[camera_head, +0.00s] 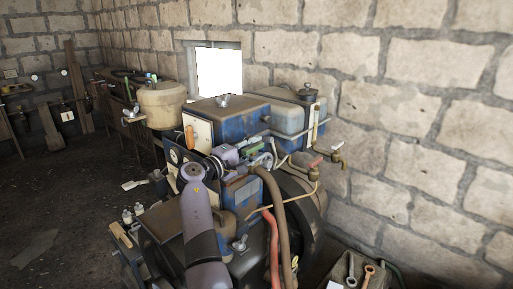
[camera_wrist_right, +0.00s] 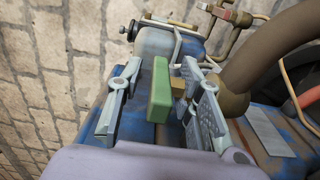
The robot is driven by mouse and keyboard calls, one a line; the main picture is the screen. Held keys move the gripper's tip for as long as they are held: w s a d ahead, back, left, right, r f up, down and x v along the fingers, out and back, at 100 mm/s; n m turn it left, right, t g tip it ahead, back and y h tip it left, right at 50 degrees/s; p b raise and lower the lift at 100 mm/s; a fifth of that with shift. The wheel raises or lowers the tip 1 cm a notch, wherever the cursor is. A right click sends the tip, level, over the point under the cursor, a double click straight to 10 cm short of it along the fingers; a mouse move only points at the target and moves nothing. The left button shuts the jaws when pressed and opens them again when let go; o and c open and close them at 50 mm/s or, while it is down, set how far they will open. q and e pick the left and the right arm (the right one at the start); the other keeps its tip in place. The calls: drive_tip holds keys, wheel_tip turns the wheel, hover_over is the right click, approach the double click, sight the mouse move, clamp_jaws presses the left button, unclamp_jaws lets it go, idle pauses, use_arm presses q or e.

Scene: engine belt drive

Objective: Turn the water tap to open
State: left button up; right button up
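My right gripper (camera_head: 257,151) is at the upper front of the blue engine (camera_head: 343,198). In the right wrist view my right gripper (camera_wrist_right: 158,92) is open, with its two fingers apart. A green handle-like block (camera_wrist_right: 160,88) stands between the fingers, with gaps visible on both sides. A small brass part (camera_wrist_right: 179,86) is just beside the block. I cannot tell whether this is the water tap. A brass tap with a red handle (camera_head: 315,162) sits to the right of the gripper, and a second brass tap (camera_head: 338,155) is beyond it. My left gripper is not in view.
A brown hose (camera_head: 275,210) and a red hose (camera_head: 272,255) run down close to the gripper; the brown hose (camera_wrist_right: 255,62) also shows beside the right finger. Thin pipes cross the engine's right side. A stone wall (camera_head: 420,130) stands behind. The floor (camera_head: 70,190) at left is mostly open.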

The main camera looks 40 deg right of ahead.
drive_tip(key=shift+a, duration=0.1)
drive_tip(key=shift+c, duration=0.4)
clamp_jaws()
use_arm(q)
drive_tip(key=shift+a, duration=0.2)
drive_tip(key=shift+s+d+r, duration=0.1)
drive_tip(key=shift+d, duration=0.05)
